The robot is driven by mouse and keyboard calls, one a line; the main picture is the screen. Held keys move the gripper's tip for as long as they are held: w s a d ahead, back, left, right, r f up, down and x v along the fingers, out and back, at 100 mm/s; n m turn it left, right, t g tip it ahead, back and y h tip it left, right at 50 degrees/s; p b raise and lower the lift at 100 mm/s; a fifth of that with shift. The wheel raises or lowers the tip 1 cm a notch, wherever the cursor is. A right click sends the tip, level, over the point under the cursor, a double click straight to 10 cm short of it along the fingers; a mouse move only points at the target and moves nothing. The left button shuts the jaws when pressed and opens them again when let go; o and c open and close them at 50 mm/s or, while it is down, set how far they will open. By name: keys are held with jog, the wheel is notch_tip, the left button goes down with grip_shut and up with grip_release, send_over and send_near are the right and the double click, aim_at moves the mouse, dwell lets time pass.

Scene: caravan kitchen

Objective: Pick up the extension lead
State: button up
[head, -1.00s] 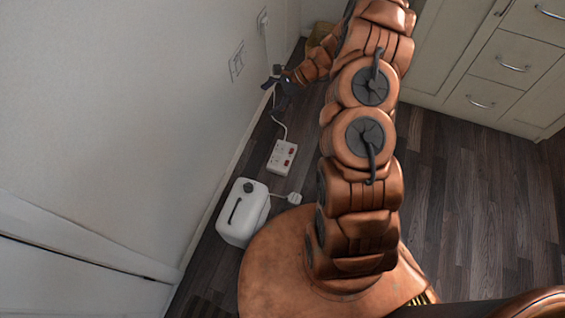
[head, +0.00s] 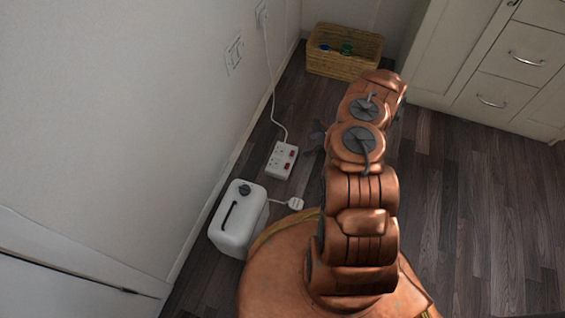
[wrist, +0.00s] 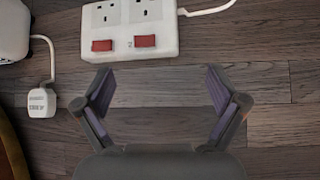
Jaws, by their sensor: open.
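The extension lead (head: 282,160) is a white two-socket block with red switches, lying on the dark wood floor near the left wall. Its white cable runs up to a wall socket. In the wrist view the block (wrist: 130,28) is at the top, its far edge cut off by the frame. My gripper (wrist: 160,85) is open and empty, its two fingers spread just short of the block's near side. In the head view my gripper (head: 316,137) shows only in part, just right of the block, with the rest hidden behind my arm.
A white appliance (head: 238,217) stands by the wall, nearer than the block. Its unplugged white plug (head: 295,203) lies on the floor and also shows in the wrist view (wrist: 41,102). A wicker basket (head: 344,52) is at the back. Cabinets (head: 500,70) stand right, with clear floor before them.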

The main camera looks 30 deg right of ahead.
aim_at(292, 150)
jog(key=shift+a+r+b+x, duration=0.15)
jog(key=shift+b+x, duration=0.4)
jog(key=shift+x, duration=0.6)
jog(key=shift+a+r+b+x, duration=0.1)
jog(key=shift+b+x, duration=0.5)
jog(key=shift+x, duration=0.6)
jog(key=shift+a+r+b+x, duration=0.15)
jog(key=shift+b+x, duration=0.4)
jog(key=shift+x, duration=0.6)
jog(key=shift+d, duration=0.1)
jog(key=c, duration=1.7)
jog(key=shift+c, duration=0.2)
